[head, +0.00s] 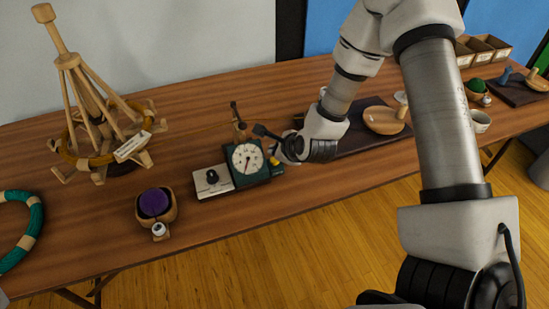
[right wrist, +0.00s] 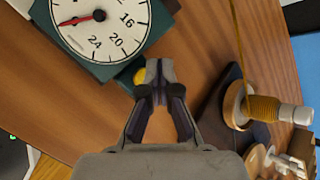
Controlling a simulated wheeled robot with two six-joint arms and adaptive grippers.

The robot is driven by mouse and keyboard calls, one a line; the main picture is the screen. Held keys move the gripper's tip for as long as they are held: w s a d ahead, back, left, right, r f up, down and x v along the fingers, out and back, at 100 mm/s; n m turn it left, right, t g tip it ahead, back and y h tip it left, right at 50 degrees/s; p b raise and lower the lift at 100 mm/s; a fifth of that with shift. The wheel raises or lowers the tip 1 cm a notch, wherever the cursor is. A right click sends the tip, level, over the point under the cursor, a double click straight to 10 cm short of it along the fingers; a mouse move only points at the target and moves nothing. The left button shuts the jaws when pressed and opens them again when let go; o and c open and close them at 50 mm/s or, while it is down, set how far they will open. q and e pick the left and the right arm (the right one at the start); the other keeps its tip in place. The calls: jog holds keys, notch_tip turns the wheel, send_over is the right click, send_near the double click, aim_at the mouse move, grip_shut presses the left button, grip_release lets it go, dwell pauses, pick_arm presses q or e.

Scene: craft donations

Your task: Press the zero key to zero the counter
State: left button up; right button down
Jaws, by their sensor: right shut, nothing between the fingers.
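The counter is a dark green box (head: 260,178) with a round white dial (head: 246,158) on the wooden table. In the right wrist view the dial (right wrist: 110,45) fills the upper left, and its red hand points to the left. A yellow key (right wrist: 139,77) sticks out at the counter's side; it shows in the head view (head: 274,161) too. My right gripper (right wrist: 160,72) is shut and empty, its tips just beside the yellow key. I cannot tell whether they touch it. In the head view the right gripper (head: 276,150) is at the counter's right side. My left gripper is not in view.
Left of the counter are a grey plate with a black knob (head: 212,180), a purple ball in a wooden holder (head: 155,203) and a wooden yarn swift (head: 105,130). A dark mat (head: 350,140) with a wooden dish (head: 385,120) lies to the right. The table front is clear.

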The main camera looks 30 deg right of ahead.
aim_at(275, 161)
jog(key=shift+r+p, duration=1.4)
jog(key=shift+r, duration=0.95)
jog(key=shift+f, duration=0.1)
